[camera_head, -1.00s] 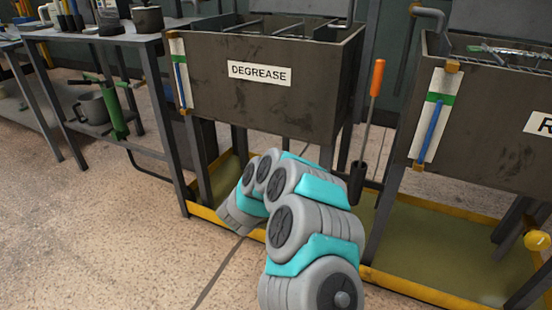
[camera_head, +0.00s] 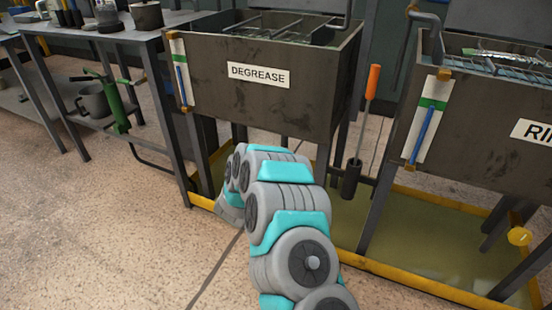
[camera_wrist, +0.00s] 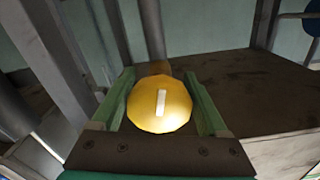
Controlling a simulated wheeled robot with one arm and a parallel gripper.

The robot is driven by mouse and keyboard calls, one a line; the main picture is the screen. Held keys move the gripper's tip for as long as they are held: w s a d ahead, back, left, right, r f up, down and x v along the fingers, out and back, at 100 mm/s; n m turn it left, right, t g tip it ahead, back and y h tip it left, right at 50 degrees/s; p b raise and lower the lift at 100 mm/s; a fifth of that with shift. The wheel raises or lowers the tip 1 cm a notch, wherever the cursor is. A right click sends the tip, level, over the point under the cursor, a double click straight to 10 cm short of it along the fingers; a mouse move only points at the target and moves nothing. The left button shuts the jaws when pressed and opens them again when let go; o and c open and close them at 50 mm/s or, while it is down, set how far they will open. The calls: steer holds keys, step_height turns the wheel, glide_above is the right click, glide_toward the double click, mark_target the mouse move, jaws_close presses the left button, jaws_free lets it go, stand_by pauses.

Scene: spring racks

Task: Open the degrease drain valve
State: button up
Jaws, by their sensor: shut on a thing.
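The degrease tank (camera_head: 262,85) is a dark metal box on legs with a white DEGREASE label (camera_head: 258,75). My arm reaches low under its front; my gripper and the valve are hidden behind the arm in the head view. In the wrist view my gripper (camera_wrist: 161,104) has its green fingers on either side of a round yellow valve knob (camera_wrist: 148,118) and is shut on it. The knob's white mark (camera_wrist: 161,103) stands nearly upright in the picture. Which way the valve is set cannot be told.
The rinse tank (camera_head: 478,125) stands at right, with its own yellow knob (camera_head: 519,236) low down. An orange-handled tool (camera_head: 372,85) stands upright between the tanks. A yellow-edged tray (camera_head: 400,281) lies below. A workbench (camera_head: 110,38) is at left; front floor is clear.

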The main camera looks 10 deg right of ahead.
stand_by(0.5)
steer(key=o, duration=1.3)
steer(key=shift+c, duration=0.2)
steer(key=shift+a, duration=0.1)
steer(key=b+v, duration=0.1)
steer(key=v, duration=0.6)
steer(key=shift+s, duration=0.3)
steer(key=shift+a, duration=0.2)
